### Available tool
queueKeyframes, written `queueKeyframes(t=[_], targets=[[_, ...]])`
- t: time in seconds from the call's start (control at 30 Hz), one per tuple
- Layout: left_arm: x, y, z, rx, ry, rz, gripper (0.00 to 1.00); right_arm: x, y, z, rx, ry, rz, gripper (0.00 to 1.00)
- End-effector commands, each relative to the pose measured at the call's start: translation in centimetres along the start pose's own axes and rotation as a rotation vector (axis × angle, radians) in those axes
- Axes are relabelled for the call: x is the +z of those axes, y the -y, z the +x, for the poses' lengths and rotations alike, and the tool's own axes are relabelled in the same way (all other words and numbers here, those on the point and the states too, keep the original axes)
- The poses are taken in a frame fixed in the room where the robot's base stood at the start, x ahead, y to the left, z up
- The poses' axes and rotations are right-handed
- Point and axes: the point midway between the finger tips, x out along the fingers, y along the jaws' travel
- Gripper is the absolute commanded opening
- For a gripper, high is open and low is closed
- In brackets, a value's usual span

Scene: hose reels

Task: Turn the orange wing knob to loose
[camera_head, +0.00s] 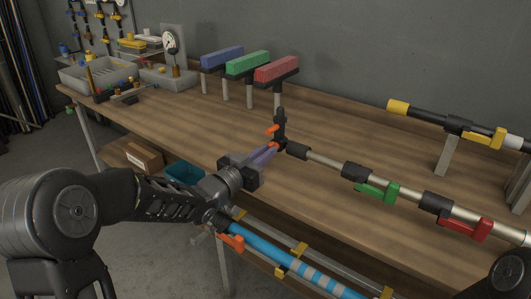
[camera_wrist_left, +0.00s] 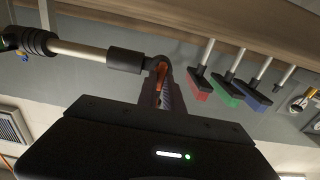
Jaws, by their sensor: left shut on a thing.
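A pole (camera_head: 325,160) lies along the workbench and ends at the left in a black joint (camera_head: 280,128). The orange wing knob (camera_head: 276,145) is on the near side of this joint, low down. Another orange piece (camera_head: 271,128) sticks out higher on the joint. My left gripper (camera_head: 270,151) reaches in from the left, shut on the orange wing knob. In the left wrist view, the knob (camera_wrist_left: 159,76) shows orange between the fingers, which partly hide it. The knob's exact turn angle cannot be told. My right gripper is out of view.
Blue, green and red brush heads (camera_head: 275,69) stand on posts behind the joint. The pole carries green (camera_head: 378,191) and red (camera_head: 465,229) clamp levers. A second pole (camera_head: 430,116) with yellow parts is at the back right. A blue pole (camera_head: 270,256) hangs below the front edge.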

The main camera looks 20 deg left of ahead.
Motion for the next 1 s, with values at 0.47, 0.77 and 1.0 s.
queueKeyframes(t=[0.47,0.77,1.0], targets=[[0.06,0.11,0.01,0.0,0.0,-0.154,0.0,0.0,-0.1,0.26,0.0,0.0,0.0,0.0],[0.05,0.24,0.0,-0.001,0.001,-0.401,0.0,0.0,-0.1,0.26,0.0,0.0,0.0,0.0],[0.04,0.3,0.01,-0.001,0.001,-0.631,0.0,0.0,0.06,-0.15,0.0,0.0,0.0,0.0]])
